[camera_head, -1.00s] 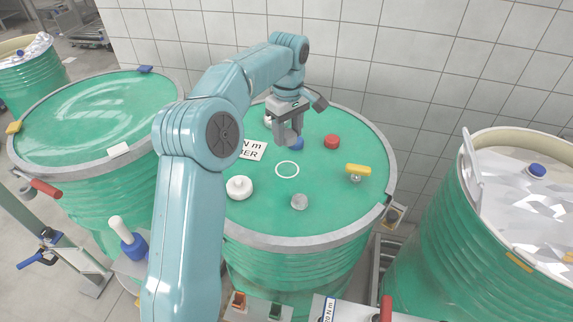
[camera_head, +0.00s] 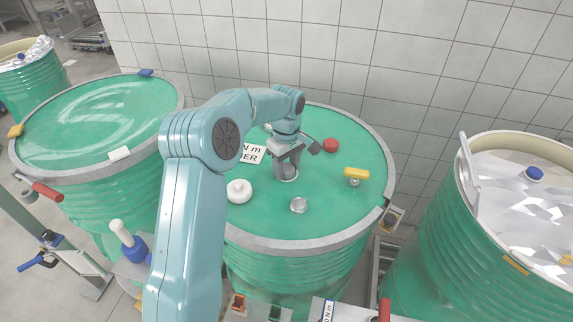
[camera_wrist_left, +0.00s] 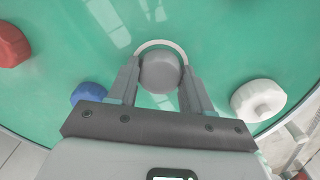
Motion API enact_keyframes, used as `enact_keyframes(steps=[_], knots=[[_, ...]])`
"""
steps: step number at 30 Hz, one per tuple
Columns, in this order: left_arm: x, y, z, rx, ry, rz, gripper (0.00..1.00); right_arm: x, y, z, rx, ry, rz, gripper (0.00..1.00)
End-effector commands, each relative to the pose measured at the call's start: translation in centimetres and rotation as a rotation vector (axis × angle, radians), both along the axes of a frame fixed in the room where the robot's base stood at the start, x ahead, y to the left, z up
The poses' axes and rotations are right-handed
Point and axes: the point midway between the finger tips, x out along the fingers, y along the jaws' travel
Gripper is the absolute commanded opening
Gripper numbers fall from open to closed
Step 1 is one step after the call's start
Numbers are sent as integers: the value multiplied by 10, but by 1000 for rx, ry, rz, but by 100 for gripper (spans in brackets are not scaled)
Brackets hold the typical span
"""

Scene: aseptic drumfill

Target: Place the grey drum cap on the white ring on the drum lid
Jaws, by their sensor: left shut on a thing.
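My left gripper (camera_head: 286,171) is shut on the grey drum cap, pointing down at the middle of the green drum lid (camera_head: 325,205). In the left wrist view, the round grey cap (camera_wrist_left: 160,73) sits between the fingertips (camera_wrist_left: 160,84). The white ring (camera_wrist_left: 161,43) shows as an arc around the cap's upper side; cap and fingers hide much of the rest. The cap is over the ring and low near the lid; I cannot tell whether it touches. In the head view, gripper and cap cover most of the ring. My right gripper is not in view.
On the lid stand a white cap (camera_head: 239,190), a silver-grey round piece (camera_head: 299,205), a red cap (camera_head: 331,145) and a yellow-handled piece (camera_head: 356,175). A blue cap (camera_wrist_left: 88,93) is close to the left finger in the wrist view. A label (camera_head: 251,154) lies behind.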

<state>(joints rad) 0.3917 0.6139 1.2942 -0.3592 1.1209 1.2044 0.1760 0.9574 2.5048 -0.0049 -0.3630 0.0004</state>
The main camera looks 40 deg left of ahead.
Motion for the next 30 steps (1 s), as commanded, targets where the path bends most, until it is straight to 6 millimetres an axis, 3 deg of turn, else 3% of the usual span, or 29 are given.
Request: enact_keyframes(steps=[2,3,4,5,12,17,30], knots=[[0,0,-4,0,0,0,8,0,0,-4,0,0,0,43],[0,0,-2,0,0,0,63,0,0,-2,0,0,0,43],[0,0,-2,0,0,0,72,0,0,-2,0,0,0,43],[0,0,-2,0,0,0,75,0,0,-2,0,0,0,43],[0,0,-2,0,1,0,75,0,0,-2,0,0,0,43],[1,0,9,1,-2,0,75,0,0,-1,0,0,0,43],[1,0,103,1,-2,0,75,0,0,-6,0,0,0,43]])
